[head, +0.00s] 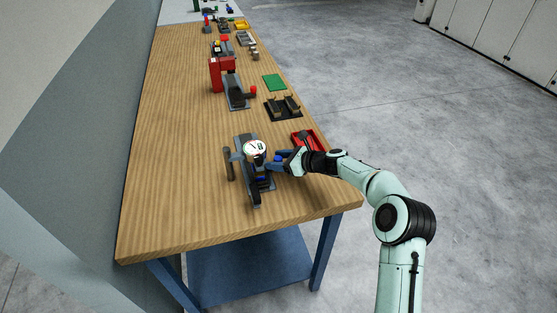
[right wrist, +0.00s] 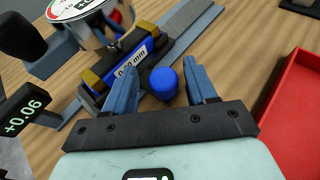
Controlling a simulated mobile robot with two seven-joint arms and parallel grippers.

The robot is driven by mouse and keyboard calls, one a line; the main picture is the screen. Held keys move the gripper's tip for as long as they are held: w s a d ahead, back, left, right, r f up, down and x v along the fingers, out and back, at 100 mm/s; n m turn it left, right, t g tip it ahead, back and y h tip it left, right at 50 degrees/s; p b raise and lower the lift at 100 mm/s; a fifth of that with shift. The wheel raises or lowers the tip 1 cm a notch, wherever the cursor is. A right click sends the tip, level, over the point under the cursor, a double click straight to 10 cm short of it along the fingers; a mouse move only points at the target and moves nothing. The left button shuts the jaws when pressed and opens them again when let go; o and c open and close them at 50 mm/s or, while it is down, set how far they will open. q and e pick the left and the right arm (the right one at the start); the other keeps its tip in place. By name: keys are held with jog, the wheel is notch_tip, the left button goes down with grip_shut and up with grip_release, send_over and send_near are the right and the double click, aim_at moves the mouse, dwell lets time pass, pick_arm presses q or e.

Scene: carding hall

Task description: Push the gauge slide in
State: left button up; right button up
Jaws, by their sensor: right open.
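The gauge (head: 255,165) stands near the front of the bench, with a round white dial on top; part of the dial shows in the right wrist view (right wrist: 85,8). Its blue slide (right wrist: 140,52) bears a white label ending in "mm" and has a round blue knob (right wrist: 165,82). My right gripper (head: 274,163) is at the gauge's right side. In the right wrist view its two blue fingers (right wrist: 163,88) are open, with the knob appearing between them. Whether they touch it I cannot tell. My left gripper is not in view.
A small display (right wrist: 22,116) reads +0.06. A red tray (head: 306,140) lies just right of the gripper. Farther back are a black rack (head: 284,108), a green mat (head: 274,82) and a red press (head: 222,74). The bench left of the gauge is clear.

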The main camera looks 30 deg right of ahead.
jog(key=b+v, duration=0.1)
jog(key=v, duration=1.2)
jog(key=shift+s, duration=0.3)
